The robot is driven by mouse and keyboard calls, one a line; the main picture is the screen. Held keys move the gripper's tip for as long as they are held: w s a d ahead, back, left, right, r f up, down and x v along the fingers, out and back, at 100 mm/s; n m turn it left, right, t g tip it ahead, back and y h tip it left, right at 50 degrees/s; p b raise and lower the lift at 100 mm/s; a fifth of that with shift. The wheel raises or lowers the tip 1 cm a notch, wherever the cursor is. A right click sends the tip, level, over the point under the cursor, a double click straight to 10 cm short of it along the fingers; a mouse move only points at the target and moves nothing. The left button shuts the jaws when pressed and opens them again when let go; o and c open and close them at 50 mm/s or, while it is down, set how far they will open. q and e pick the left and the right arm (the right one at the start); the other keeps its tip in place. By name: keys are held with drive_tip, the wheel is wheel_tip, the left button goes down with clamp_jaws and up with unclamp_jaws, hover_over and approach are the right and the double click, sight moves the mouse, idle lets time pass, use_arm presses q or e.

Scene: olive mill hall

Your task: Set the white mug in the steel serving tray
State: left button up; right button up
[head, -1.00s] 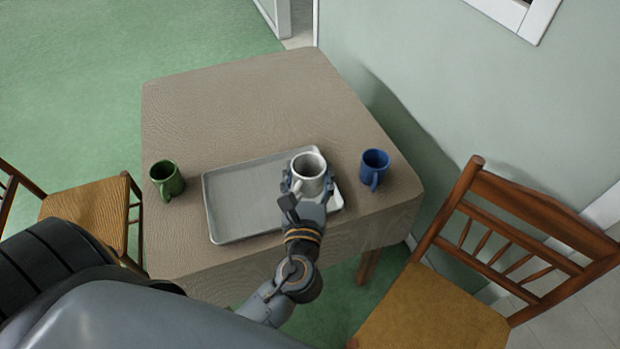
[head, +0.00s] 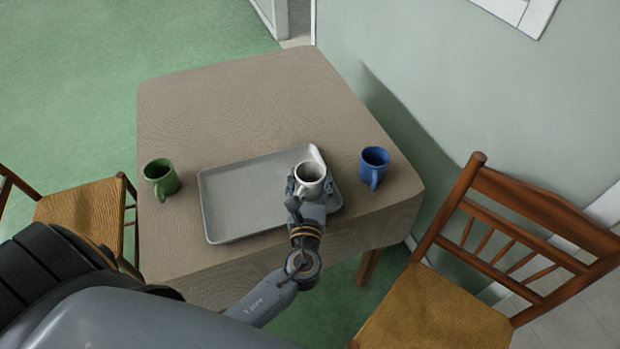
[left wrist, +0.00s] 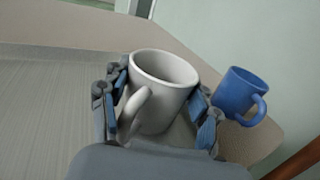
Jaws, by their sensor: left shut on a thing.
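The white mug (head: 310,178) is upright at the right end of the steel serving tray (head: 236,207) in the head view. My left gripper (head: 309,188) is shut on it, with a finger on each side. In the left wrist view, the white mug (left wrist: 160,92) sits between the blue finger pads of my left gripper (left wrist: 158,112), its handle towards the camera. The mug is over the tray's right part; I cannot tell whether its base touches the tray floor. My right gripper is not in view.
A green mug (head: 161,177) stands left of the tray and a blue mug (head: 373,166) stands close to its right, both on the table (head: 235,105). The far half of the table is clear. Chairs (head: 440,300) stand at right and left (head: 85,212).

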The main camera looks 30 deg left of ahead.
use_arm(q)
drive_tip(key=shift+f, duration=0.2)
drive_tip(key=o, duration=1.3)
drive_tip(key=shift+r, duration=0.25)
drive_tip(key=shift+s+d+f, duration=0.1)
drive_tip(key=shift+s+f, duration=0.05)
drive_tip(key=shift+s, duration=0.15)
drive_tip(key=b+v, duration=0.1)
drive_tip(key=v, duration=1)
drive_tip(key=shift+s+b, duration=0.25)
drive_tip(key=shift+b, duration=0.1)
drive_tip(key=shift+d, duration=0.1)
